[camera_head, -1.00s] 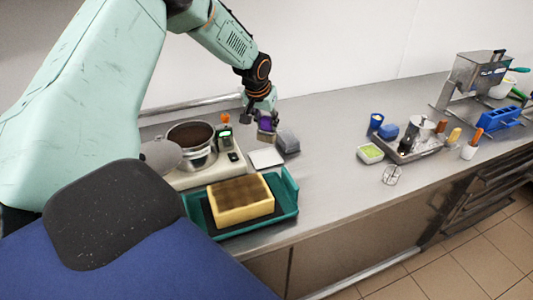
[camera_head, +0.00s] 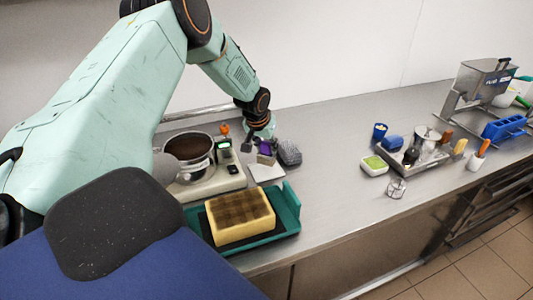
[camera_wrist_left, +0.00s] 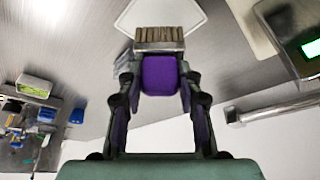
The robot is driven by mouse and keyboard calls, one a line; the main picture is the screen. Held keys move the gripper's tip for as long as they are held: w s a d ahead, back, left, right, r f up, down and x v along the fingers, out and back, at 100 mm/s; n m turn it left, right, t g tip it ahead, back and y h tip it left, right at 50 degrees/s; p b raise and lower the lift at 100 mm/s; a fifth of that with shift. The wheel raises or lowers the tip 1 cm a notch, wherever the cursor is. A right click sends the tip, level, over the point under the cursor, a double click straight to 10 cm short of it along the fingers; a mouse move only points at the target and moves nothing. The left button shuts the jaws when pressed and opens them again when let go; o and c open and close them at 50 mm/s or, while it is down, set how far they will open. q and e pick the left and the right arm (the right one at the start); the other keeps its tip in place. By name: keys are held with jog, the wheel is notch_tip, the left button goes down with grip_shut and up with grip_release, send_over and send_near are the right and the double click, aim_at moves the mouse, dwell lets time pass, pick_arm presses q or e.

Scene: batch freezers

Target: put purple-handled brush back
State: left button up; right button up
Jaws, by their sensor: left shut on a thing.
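The purple-handled brush (camera_wrist_left: 159,75) is held between the two fingers of my left gripper (camera_wrist_left: 160,90), its bristles pointing away from the palm. In the head view the brush's purple part (camera_head: 265,148) shows at my left gripper (camera_head: 264,140), low over the back of the counter. Just in front of it lies a flat white plate (camera_head: 266,171), which also shows beyond the bristles in the left wrist view (camera_wrist_left: 160,14). I cannot tell whether the brush touches the plate. My right gripper is not in view.
A grey block (camera_head: 289,153) stands right beside the brush. To the left is a scale (camera_head: 212,183) with a pot (camera_head: 188,148). A teal tray (camera_head: 287,213) holding a yellow mould (camera_head: 240,215) is in front. The counter's middle (camera_head: 330,160) is clear; several items stand on a tray (camera_head: 405,163) farther right.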

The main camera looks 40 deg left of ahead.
aim_at(266, 152)
pick_arm(q)
jog(key=f, duration=0.1)
jog(key=a+f, duration=0.1)
jog(key=f, duration=0.1)
jog(key=shift+d+f, duration=0.1)
jog(key=shift+f, duration=0.1)
jog(key=shift+w+d+r, duration=0.2)
jog(key=shift+d+r, duration=0.05)
jog(key=shift+d, duration=0.4)
jog(key=shift+s+a+f+b, duration=0.2)
jog(key=shift+a+f+b, duration=0.15)
jog(key=shift+b, duration=0.1)
jog(key=o, duration=0.8)
jog(key=shift+a, duration=0.25)
jog(key=shift+o, duration=1)
jog(key=shift+w+d, duration=0.1)
jog(key=shift+d, duration=0.2)
jog(key=shift+w+d+r, duration=0.1)
jog(key=shift+d, duration=0.05)
jog(key=shift+a+r, duration=0.2)
jog(key=shift+a, duration=0.05)
jog(key=p+v, duration=0.4)
jog(key=v, duration=0.8)
jog(key=shift+p, duration=0.4)
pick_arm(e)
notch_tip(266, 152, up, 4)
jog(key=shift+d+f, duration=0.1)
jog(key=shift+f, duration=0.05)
